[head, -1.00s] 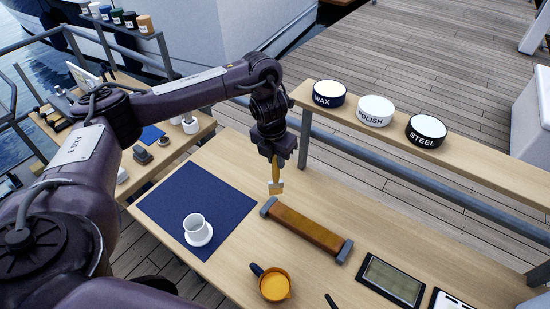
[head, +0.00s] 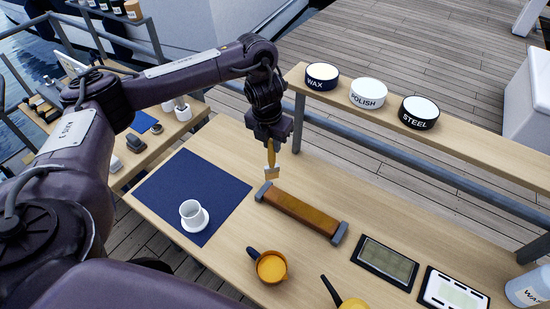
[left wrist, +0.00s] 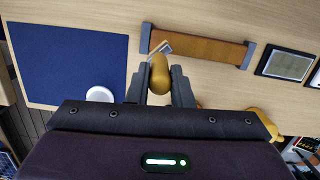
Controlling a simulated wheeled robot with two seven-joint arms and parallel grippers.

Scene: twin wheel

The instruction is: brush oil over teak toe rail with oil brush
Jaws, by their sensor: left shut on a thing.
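The teak toe rail (head: 300,212) is a brown bar held between two grey end blocks on the bench; it also shows in the left wrist view (left wrist: 205,48). My left gripper (head: 271,139) is shut on the yellow handle of the oil brush (head: 271,160). In the left wrist view the handle (left wrist: 159,74) sits between the fingers. The brush head hangs down over the rail's left end; I cannot tell whether the bristles touch it. An orange-filled cup (head: 271,267) with a dark handle stands in front of the rail. My right gripper is out of sight.
A white cup on a saucer (head: 203,219) stands on a blue mat (head: 165,190). A raised shelf behind holds tins marked WAX (head: 322,76), POLISH (head: 369,93) and STEEL (head: 419,112).

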